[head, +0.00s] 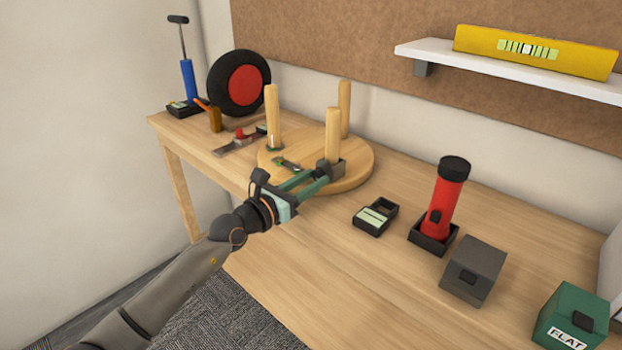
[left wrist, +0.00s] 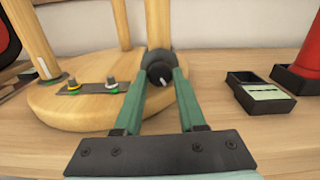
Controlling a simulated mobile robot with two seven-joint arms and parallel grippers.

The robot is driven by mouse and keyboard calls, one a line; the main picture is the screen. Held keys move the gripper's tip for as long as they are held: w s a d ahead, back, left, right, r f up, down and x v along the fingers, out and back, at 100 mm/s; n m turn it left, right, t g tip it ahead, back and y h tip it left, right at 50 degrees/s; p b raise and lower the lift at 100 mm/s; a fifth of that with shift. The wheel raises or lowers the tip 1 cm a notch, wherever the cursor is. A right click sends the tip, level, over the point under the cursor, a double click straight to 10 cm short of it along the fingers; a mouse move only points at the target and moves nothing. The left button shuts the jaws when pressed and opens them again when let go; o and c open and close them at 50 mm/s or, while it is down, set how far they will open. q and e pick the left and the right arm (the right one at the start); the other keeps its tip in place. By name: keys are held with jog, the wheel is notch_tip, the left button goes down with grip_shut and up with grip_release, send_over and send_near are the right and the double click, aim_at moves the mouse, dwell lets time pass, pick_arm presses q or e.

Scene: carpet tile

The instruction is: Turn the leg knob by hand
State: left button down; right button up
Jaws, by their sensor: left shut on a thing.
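A round wooden stool top (head: 358,178) lies upside down on the bench with three legs standing up. A dark bracket sits at the foot of the nearest leg (head: 333,130). In the left wrist view the black leg knob (left wrist: 160,73), with a pale mark on its face, sticks out from that bracket. My left gripper (head: 321,178) is shut on the knob, one green finger on each side. In the head view the fingers and bracket mostly hide the knob. My right gripper does not show.
A small plate with two knob-like fittings (left wrist: 88,88) lies on the stool top beside my left finger. A black tray (head: 376,217), a red flashlight (head: 443,205), a grey box (head: 473,269) and a green box (head: 572,318) stand to the right. A wheel (head: 240,84) stands behind left.

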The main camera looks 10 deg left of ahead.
pick_arm(q)
jog(key=shift+r+n+p, duration=0.15)
jog(key=shift+n+p, duration=0.45)
jog(key=shift+n, duration=0.5)
jog(key=c, duration=0.5)
grip_release()
